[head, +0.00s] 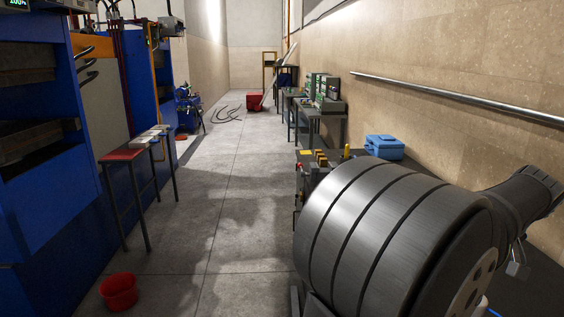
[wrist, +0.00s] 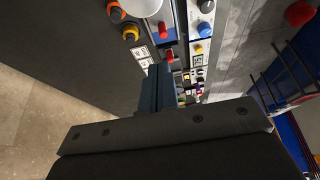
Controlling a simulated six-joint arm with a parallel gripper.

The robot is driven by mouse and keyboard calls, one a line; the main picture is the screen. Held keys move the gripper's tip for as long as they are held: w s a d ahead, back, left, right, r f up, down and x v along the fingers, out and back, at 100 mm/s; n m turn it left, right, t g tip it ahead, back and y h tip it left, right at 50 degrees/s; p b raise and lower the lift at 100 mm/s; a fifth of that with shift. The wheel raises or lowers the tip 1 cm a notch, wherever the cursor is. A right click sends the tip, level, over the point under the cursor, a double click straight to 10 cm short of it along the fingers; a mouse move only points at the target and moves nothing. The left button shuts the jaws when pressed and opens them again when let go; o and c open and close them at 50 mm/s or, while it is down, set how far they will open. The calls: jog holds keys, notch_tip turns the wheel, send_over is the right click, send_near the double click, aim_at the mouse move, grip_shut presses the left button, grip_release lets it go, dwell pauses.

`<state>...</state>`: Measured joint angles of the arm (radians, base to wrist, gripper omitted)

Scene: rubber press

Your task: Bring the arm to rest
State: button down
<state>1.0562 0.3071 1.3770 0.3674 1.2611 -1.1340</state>
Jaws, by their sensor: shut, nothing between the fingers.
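My gripper (wrist: 160,77) shows in the wrist view, its dark fingers together and empty in front of the black gripper body. Past the fingers is a panel with coloured knobs and buttons (wrist: 200,28); the picture does not show clearly how far it is from the fingertips. In the head view my arm fills the lower right as a large dark grey ribbed cylinder, and my gripper is not seen there.
Blue machines (head: 45,190) line the left, with a red-topped table (head: 122,155) and a red bucket (head: 119,291) beside them. A blue case (head: 384,147) sits on a dark surface by the right wall. The floor aisle (head: 220,190) between is largely clear.

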jog(key=x, duration=0.9)
jog(key=v, duration=0.4)
jog(key=shift+s+r, duration=0.1)
jog(key=shift+r, duration=0.2)
jog(key=shift+f, duration=0.1)
jog(key=w+a+f+n+g, duration=0.2)
jog(key=w+f+g, duration=0.6)
jog(key=w+g, duration=0.15)
jog(key=shift+h, duration=0.4)
jog(key=x, duration=0.9)
jog(key=shift+w+f, duration=0.25)
jog(key=shift+f, duration=0.1)
